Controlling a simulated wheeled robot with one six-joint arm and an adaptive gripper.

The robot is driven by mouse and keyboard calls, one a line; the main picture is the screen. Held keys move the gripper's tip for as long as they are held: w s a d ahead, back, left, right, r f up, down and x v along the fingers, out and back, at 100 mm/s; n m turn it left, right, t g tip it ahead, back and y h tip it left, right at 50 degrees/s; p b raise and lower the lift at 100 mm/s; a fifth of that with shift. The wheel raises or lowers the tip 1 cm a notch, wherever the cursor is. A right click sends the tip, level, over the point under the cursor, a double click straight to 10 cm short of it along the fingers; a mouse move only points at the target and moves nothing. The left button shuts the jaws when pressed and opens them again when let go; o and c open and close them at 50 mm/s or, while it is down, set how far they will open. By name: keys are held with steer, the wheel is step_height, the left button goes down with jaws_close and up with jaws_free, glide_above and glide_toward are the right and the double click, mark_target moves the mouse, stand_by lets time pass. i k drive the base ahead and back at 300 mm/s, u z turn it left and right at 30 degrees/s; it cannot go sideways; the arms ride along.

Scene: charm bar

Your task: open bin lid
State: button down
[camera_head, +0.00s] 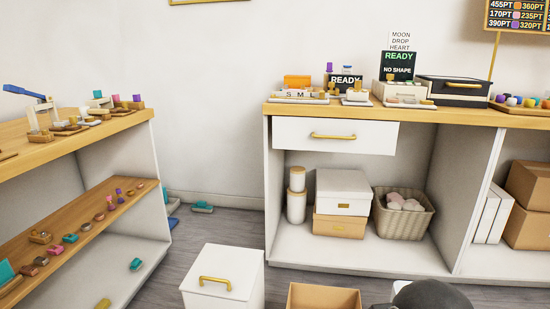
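A white bin (240,294) stands on the floor at the bottom, left of centre, cut off by the lower edge of the view. Its flat white lid (243,263) lies shut on top. A gold bar handle (215,281) is fixed on the lid. My gripper is not in view. Nothing is seen touching the lid or the handle.
An open cardboard box (322,296) stands right of the bin, with a dark rounded shape beside it, unclear what. A white counter with a gold-handled drawer (336,135) is behind. A wooden shelf unit (95,208) stands left. Grey floor (205,230) is clear behind the bin.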

mark_target(228, 273)
steer(key=k, duration=0.5)
steer(key=z, duration=1.3)
steer(key=i, duration=1.1)
steer(key=u, duration=1.7)
